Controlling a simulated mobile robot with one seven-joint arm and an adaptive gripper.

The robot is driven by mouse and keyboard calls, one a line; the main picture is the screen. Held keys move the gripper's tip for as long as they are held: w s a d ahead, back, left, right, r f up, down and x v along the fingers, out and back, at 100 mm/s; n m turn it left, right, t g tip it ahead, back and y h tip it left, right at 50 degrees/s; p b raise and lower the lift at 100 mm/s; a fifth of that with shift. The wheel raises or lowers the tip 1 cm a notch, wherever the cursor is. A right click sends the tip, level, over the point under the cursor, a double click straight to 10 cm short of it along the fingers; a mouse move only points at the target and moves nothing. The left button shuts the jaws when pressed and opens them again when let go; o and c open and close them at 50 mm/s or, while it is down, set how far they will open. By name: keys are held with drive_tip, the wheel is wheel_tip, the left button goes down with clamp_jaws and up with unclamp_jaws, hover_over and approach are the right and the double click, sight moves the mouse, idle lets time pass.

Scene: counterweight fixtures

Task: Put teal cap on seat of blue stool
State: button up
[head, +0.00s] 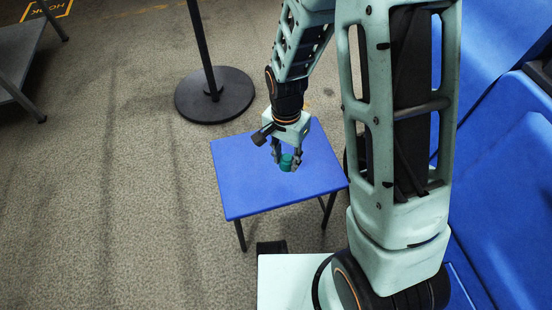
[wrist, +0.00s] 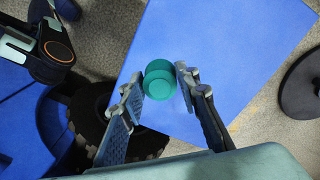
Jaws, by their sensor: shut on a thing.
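The teal cap (head: 286,162) is a small round piece held between the fingertips of my gripper (head: 285,158). It also shows in the wrist view (wrist: 157,82), with a finger on each side. The blue stool (head: 240,185) has a flat rectangular seat and dark legs. The cap and fingertips are over the seat, right of its middle in the head view. I cannot tell whether the cap touches the seat. The seat fills the middle of the wrist view (wrist: 235,45).
A black post on a round base (head: 214,95) stands behind the stool. A grey shelf or table (head: 22,40) is at the far left. Blue panels (head: 510,190) line the right side. The carpet left of the stool is clear.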

drive_tip(key=w+f+b, duration=0.1)
drive_tip(key=w+f, duration=0.1)
drive_tip(key=w+a+f, duration=0.1)
drive_tip(key=w+f, duration=0.1)
drive_tip(key=w, duration=0.1)
drive_tip(key=w+a+f+b, duration=0.1)
drive_tip(key=w+f, duration=0.1)
drive_tip(key=f, duration=0.1)
drive_tip(key=shift+w+a+b, duration=0.25)
drive_tip(key=shift+b, duration=0.05)
drive_tip(key=shift+w+f, duration=0.2)
drive_tip(key=shift+f, duration=0.05)
drive_tip(key=shift+w+a+f+b, duration=0.1)
drive_tip(key=shift+f+b, duration=0.8)
drive_tip(key=shift+f, duration=0.6)
drive_tip(key=shift+f, duration=0.25)
drive_tip(key=o, duration=0.9)
drive_tip(key=shift+r, duration=0.1)
drive_tip(key=shift+r, duration=0.1)
